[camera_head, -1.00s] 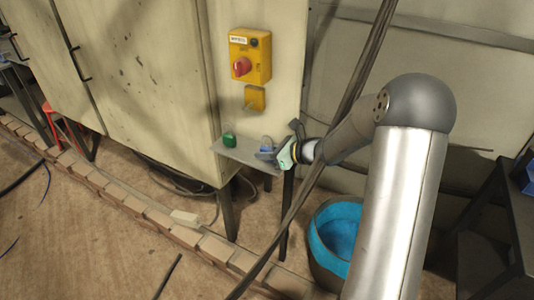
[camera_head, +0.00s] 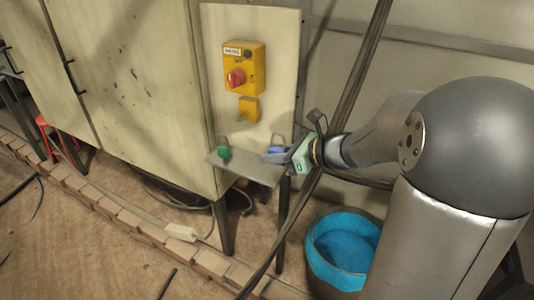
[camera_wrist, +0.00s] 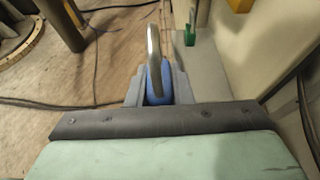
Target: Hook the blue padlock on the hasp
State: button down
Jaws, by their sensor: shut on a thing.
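The blue padlock (camera_head: 275,150) is held in my gripper (camera_head: 281,156), just above the right end of a small grey shelf (camera_head: 243,170). In the wrist view, the blue padlock (camera_wrist: 158,82) sits between my gripper's fingers (camera_wrist: 157,90), with its steel shackle pointing up and away. The yellow hasp plate (camera_head: 249,109) is on the pale panel below the yellow switch box (camera_head: 244,68); its hole is too small to make out. The hasp lies above and left of the padlock, apart from it. A green padlock (camera_head: 224,152) stands on the shelf's left end.
A blue-lined bucket (camera_head: 345,243) stands on the floor below my arm. A dark slanting cable (camera_head: 352,95) runs close to my wrist. The pale cabinet (camera_head: 140,80) fills the left. The space in front of the panel is open.

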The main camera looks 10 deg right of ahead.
aim_at(282, 151)
jog(key=shift+s+d+r+p, duration=0.2)
jog(key=shift+s+r+p, duration=0.7)
jog(key=shift+s+r, duration=0.75)
jog(key=shift+w, duration=0.2)
